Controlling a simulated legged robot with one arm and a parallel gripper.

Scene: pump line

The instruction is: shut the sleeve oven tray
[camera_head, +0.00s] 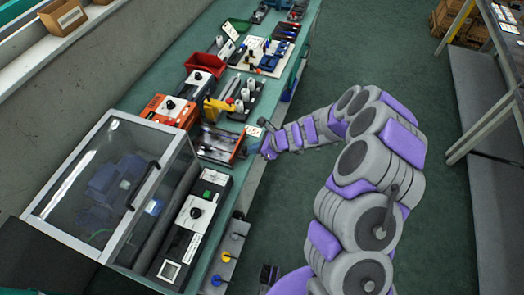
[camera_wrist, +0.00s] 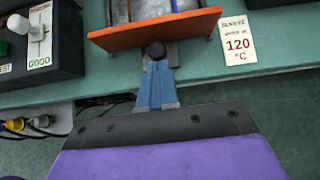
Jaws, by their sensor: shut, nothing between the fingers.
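Light and blue shapes show behind the panel, cut off by the top of the wrist view. In the head view the tray (camera_head: 218,145) sits at the bench's front edge, left of my gripper (camera_head: 265,142). My gripper (camera_wrist: 154,68) is shut and empty, its blue fingers pointing at the knob. The fingertips are at the knob or just short of it; I cannot tell if they touch. How far the tray stands out is hard to tell.
A card reading 120 °C (camera_wrist: 238,38) is right of the tray. A black tester (camera_wrist: 40,40) marked GOOD is left of it. A clear-lidded box (camera_head: 110,185), a yellow tool (camera_head: 215,108) and a red bin (camera_head: 205,65) are on the bench. The floor (camera_head: 275,205) by the bench is open.

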